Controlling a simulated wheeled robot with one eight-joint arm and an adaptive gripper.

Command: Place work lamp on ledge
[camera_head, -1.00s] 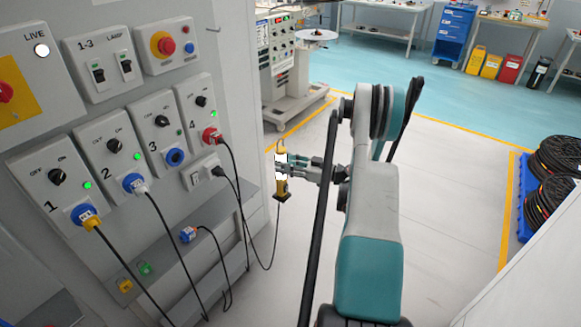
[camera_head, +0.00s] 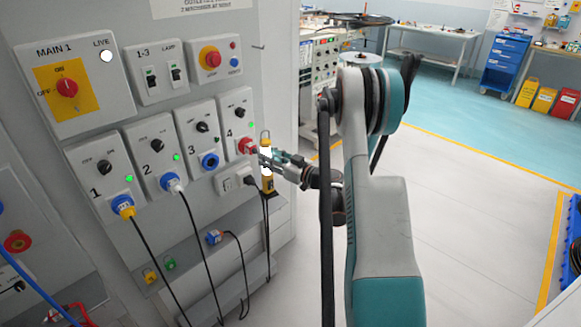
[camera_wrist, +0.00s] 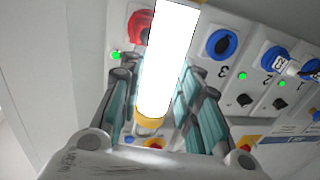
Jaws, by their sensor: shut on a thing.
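The work lamp (camera_head: 267,183) is a slim yellow lamp with a bright white tube and a hook on top. My gripper (camera_head: 268,158) is shut around its middle and holds it roughly upright. In the wrist view the glowing tube (camera_wrist: 168,60) stands between my two fingers (camera_wrist: 165,88). The ledge (camera_head: 192,254) is a grey shelf along the foot of the socket panel. A black cable hangs from the lamp.
A blue plug (camera_head: 214,237) and yellow (camera_head: 150,276) and green (camera_head: 169,263) caps lie along the ledge. Cables hang from the sockets across it. The socket 4 red plug (camera_head: 246,146) is close to the lamp. Open floor (camera_head: 470,200) lies to the right.

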